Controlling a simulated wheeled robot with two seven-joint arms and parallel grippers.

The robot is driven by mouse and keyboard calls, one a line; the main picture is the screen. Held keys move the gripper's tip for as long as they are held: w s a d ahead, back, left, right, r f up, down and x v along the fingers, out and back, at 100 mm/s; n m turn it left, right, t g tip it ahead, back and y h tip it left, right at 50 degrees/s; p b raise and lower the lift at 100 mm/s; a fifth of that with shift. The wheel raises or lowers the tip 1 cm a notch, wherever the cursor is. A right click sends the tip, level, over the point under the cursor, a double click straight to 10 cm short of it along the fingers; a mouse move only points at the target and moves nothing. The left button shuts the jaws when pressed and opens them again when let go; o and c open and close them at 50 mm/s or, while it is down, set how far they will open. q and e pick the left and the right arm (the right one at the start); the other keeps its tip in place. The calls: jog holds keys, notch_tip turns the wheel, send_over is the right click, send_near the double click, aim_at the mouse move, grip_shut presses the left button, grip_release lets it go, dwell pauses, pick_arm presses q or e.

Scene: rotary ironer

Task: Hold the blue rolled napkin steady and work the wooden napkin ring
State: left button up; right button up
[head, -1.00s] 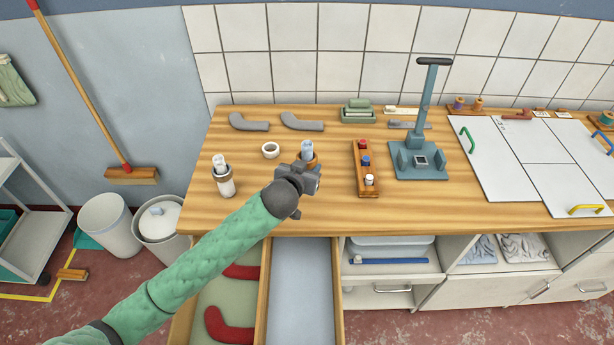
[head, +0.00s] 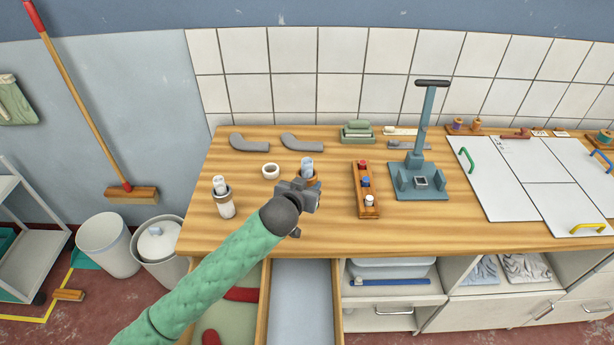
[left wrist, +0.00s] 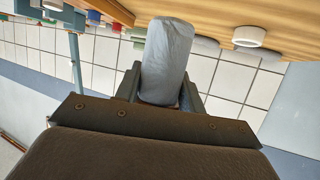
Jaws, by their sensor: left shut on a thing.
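My left gripper (head: 303,190) is shut on the napkin from the front. My right gripper is not in view.
A wooden rack of small coloured pieces (head: 365,192) and a blue-grey press (head: 420,185) are to the right. An open drawer (head: 302,290) juts out below.

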pick_arm(q)
jog(key=shift+f, duration=1.55)
jog(key=shift+s+f, duration=0.1)
jog(key=shift+f, duration=0.05)
jog(key=shift+f, duration=1.15)
jog(key=shift+f, duration=0.2)
jog(key=o, duration=0.8)
jog(key=shift+c, duration=0.2)
jog(key=shift+r+p, duration=0.35)
jog(key=shift+p, duration=0.1)
jog(key=c, duration=0.5)
